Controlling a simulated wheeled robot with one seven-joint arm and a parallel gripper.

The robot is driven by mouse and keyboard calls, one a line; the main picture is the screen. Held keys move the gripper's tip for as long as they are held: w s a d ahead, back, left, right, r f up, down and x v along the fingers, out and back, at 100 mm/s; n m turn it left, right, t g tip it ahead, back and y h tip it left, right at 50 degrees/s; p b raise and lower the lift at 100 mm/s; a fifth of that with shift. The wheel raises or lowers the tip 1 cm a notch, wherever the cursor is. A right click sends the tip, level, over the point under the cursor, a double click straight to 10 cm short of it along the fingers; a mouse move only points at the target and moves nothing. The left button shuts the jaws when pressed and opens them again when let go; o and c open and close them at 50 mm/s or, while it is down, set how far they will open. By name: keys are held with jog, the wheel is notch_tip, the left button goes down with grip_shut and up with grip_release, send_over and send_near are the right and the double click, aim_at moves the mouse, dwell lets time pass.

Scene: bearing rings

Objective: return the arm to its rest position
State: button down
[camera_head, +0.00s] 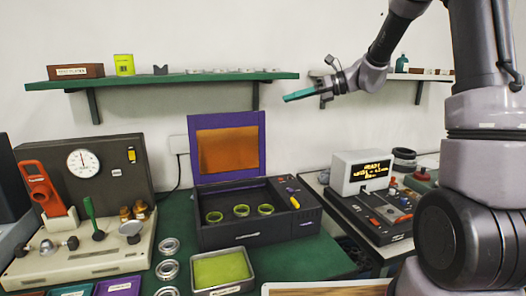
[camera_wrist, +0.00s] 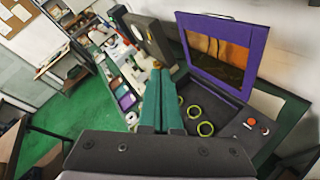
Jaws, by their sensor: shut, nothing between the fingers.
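My gripper (camera_head: 299,96) is in the air at upper centre right in the head view, in front of the wall and pointing left. Its teal fingers lie together with nothing between them; they also show in the wrist view (camera_wrist: 160,100). My grey arm reaches in from the right side of the head view. The gripper is above and apart from the dark box with the raised purple lid (camera_head: 226,142) and touches nothing.
Several yellow-green rings (camera_head: 240,211) lie in the dark box. A tray with a yellow-green pad (camera_head: 221,270) and steel rings (camera_head: 169,246) are on the green table. A gauge station (camera_head: 82,163) stands left, a display unit (camera_head: 362,172) right. A green shelf (camera_head: 160,80) hangs behind.

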jog(key=s+d+r+n+t+h, duration=0.1)
jog(key=s+d+n+t+h, duration=0.1)
jog(key=s+d+n+h, duration=0.4)
jog(key=s+d+r+n+t+h, duration=0.2)
jog(key=s+d+n+h, duration=0.4)
jog(key=s+n, duration=1)
jog(key=s+d, duration=0.3)
jog(key=s, duration=0.1)
jog(key=shift+t, duration=0.3)
